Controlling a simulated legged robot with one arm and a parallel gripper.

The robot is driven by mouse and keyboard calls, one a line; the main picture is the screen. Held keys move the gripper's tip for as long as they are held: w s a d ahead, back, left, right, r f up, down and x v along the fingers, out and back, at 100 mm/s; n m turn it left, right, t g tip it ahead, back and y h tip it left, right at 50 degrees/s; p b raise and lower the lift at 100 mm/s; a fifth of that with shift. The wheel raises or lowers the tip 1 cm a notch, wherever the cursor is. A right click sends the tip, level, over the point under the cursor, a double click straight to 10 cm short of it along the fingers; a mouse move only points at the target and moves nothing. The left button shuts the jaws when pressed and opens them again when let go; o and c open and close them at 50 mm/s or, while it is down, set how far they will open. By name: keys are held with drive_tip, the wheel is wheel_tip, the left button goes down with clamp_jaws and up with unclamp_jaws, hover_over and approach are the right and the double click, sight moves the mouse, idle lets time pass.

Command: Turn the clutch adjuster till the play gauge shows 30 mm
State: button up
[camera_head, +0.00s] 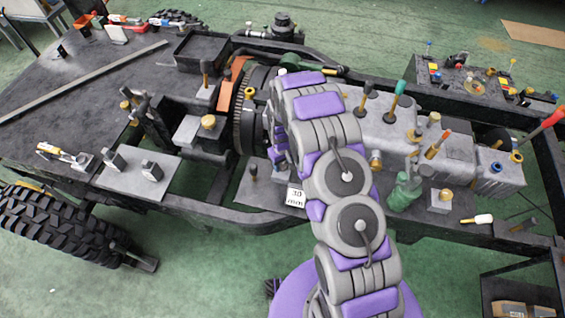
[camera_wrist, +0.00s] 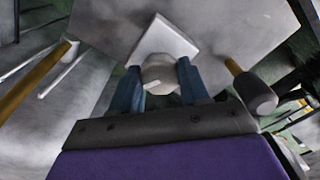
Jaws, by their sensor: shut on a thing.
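In the wrist view my gripper (camera_wrist: 159,74) has its two blue fingers on either side of a pale round knob (camera_wrist: 158,82), shut on it. The knob looks to be the clutch adjuster; it has a small light pointer mark on its face. It sits on a pale square plate (camera_wrist: 172,42). In the head view my arm covers the gripper and the knob. A small white sign (camera_head: 296,196) beside my arm reads what looks like 30 mm. I cannot tell whether it is the play gauge itself or a label.
In the wrist view a dark-headed knob (camera_wrist: 256,92) stands right of the fingers and a yellow rod (camera_wrist: 35,80) left. In the head view the gearbox (camera_head: 385,125) with several upright levers lies right of my arm. A toothed ring (camera_head: 245,110) is to its left.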

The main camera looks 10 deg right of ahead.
sight(282, 164)
drive_tip(key=shift+w+r, duration=0.15)
drive_tip(key=shift+w, duration=0.1)
drive_tip(key=o, duration=1.1)
drive_tip(key=shift+s, duration=0.15)
drive_tip(key=shift+c, duration=0.2)
wheel_tip(282, 164, up, 17)
drive_tip(key=p, duration=0.1)
drive_tip(key=shift+a+r, duration=0.1)
drive_tip(key=s+d+r+m+b, duration=0.1)
drive_tip(key=s+d+r, duration=0.2)
drive_tip(key=s+r, duration=0.55)
drive_tip(key=s+d+r+m+b, duration=0.2)
drive_tip(key=s+d+r, duration=0.1)
drive_tip(key=s+r, duration=0.55)
drive_tip(key=s+d+r+m+g+b, duration=0.1)
drive_tip(key=s+d+m+b, duration=0.1)
drive_tip(key=s, duration=2)
drive_tip(key=shift+s+r+g, duration=0.3)
drive_tip(key=shift+s+g, duration=0.05)
drive_tip(key=shift+g, duration=0.05)
